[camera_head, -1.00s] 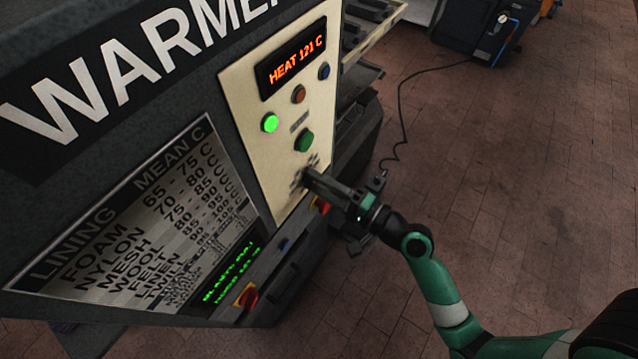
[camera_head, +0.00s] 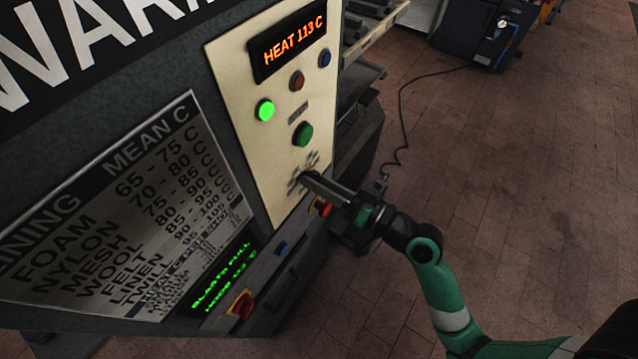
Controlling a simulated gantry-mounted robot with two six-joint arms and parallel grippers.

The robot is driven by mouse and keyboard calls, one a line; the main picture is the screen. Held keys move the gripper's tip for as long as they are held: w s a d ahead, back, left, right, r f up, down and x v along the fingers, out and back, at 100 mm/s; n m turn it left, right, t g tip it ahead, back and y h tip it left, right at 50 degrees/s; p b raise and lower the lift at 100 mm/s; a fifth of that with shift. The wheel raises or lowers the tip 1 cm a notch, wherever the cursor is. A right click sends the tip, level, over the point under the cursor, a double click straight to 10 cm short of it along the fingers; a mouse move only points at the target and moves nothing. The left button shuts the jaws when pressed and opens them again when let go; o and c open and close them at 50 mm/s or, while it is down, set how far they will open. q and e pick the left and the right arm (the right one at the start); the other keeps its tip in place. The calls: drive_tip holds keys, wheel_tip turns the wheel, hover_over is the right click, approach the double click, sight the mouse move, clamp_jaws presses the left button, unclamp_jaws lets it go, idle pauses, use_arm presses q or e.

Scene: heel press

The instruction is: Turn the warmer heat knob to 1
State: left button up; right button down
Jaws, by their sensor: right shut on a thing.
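The warmer (camera_head: 100,90) is a dark machine with a cream control panel (camera_head: 252,155). Its orange display (camera_head: 294,47) reads HEAT 113 C. The heat knob sits low on the panel amid dial markings (camera_head: 297,180) and is mostly hidden behind my gripper, so its setting cannot be read. My right gripper (camera_head: 308,177) is at the dial, coming from the right, and is shut on the heat knob. My left gripper is not in view.
A red-and-yellow switch (camera_head: 241,304) is on the lower ledge. Brick floor (camera_head: 500,170) is open at right.

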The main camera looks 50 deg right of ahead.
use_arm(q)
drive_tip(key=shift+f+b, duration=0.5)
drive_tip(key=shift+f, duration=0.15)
use_arm(e)
drive_tip(key=shift+n, duration=1.6)
drive_tip(key=shift+c, duration=1.8)
unclamp_jaws()
drive_tip(key=shift+s, duration=0.1)
